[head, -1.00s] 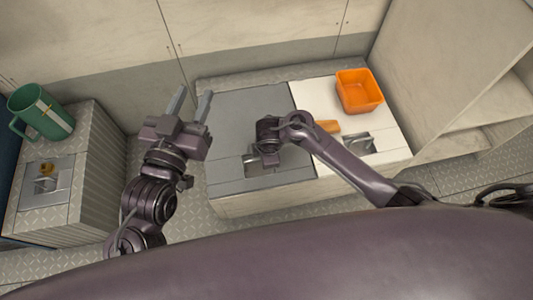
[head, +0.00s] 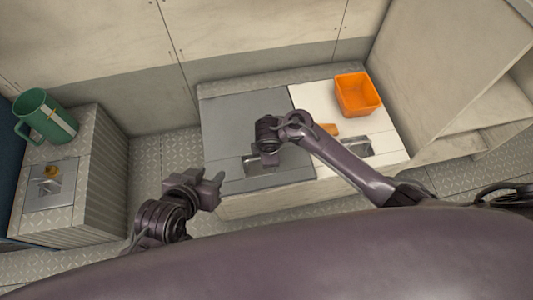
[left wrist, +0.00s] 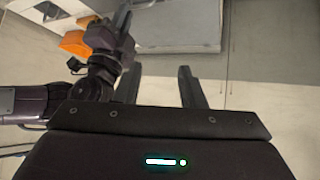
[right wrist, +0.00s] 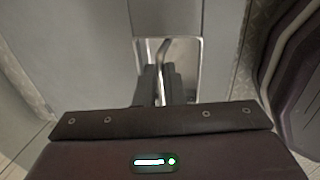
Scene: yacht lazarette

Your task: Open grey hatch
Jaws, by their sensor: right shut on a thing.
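The grey hatch (head: 240,110) is the left lid on top of a low locker and lies flat. It has a recess with a metal handle near its front edge. My right gripper (right wrist: 162,70) is shut on the hatch handle (right wrist: 162,46), pointing down into the recess; in the head view my right wrist hides most of the handle. The grey lid also shows in the right wrist view (right wrist: 165,16). My left gripper (left wrist: 156,72) is open and empty, low in front of the locker's left corner, apart from the hatch; its fingers are spread in the left wrist view.
A white lid (head: 375,135) with its own handle recess lies to the right, carrying an orange bin (head: 357,95) and a small orange thing (head: 330,129). A side locker (head: 105,180) at left bears a green mug (head: 48,117). Floor shows between the lockers.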

